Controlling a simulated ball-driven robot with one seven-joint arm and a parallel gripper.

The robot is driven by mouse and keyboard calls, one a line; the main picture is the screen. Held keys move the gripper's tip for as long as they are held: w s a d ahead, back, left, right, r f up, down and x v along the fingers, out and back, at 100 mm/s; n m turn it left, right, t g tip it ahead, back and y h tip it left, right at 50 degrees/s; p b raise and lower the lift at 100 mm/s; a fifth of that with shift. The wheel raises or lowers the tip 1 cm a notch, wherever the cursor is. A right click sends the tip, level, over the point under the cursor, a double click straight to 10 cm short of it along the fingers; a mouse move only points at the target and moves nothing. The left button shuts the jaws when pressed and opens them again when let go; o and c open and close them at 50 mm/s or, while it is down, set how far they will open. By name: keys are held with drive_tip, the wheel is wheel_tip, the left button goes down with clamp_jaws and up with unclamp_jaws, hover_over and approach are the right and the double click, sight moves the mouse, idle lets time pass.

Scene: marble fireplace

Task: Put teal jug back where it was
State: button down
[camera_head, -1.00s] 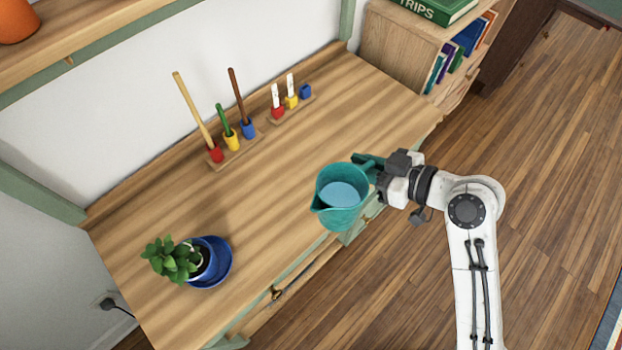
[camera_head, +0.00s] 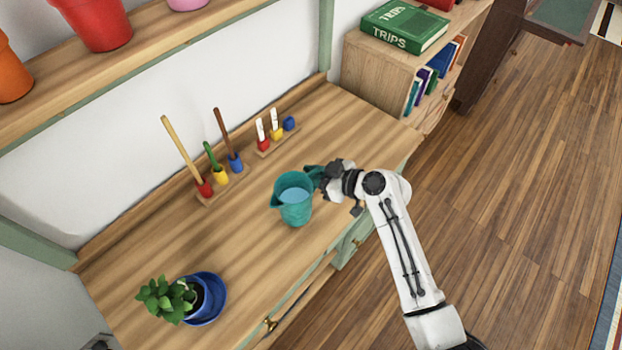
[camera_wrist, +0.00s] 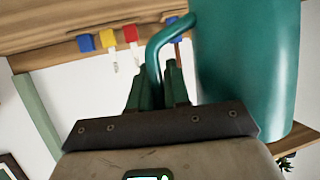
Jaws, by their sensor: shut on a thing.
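The teal jug (camera_head: 295,207) is upright, with bluish liquid inside and its spout toward the left. In the head view it shows over the right part of the wooden desk top (camera_head: 255,255); whether its base touches the wood I cannot tell. My gripper (camera_head: 314,178) is at the jug's right side, shut on its handle. In the wrist view the jug (camera_wrist: 248,65) fills the right side, and its looped handle (camera_wrist: 160,45) runs between my green fingers (camera_wrist: 158,88). The fingertips are partly hidden.
A blue pot with a plant (camera_head: 172,297) stands on a blue saucer (camera_head: 217,306) at front left. A bookshelf (camera_head: 380,75) is at the right. The desk's middle is clear.

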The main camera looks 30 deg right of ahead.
drive_tip(key=shift+w+f, duration=0.1)
drive_tip(key=shift+f, duration=1.45)
drive_tip(key=shift+f, duration=0.1)
drive_tip(key=c, duration=1.1)
unclamp_jaws()
drive_tip(key=b+v, duration=0.2)
drive_tip(key=v, duration=1)
drive_tip(key=s+a+f+m+g+h, duration=0.2)
drive_tip(key=s+a+f+g, duration=0.3)
drive_tip(key=s, duration=0.4)
drive_tip(key=s+d+m+g+h, duration=0.1)
drive_tip(key=s+m+g+h, duration=0.1)
drive_tip(key=s, duration=0.4)
drive_tip(key=s+d+r+m+g+h, duration=0.1)
drive_tip(key=s+d+m+g+h, duration=0.1)
drive_tip(key=s, duration=0.4)
drive_tip(key=shift+s+g+h, duration=0.3)
drive_tip(key=shift+g+h, duration=0.2)
drive_tip(key=shift+g, duration=0.4)
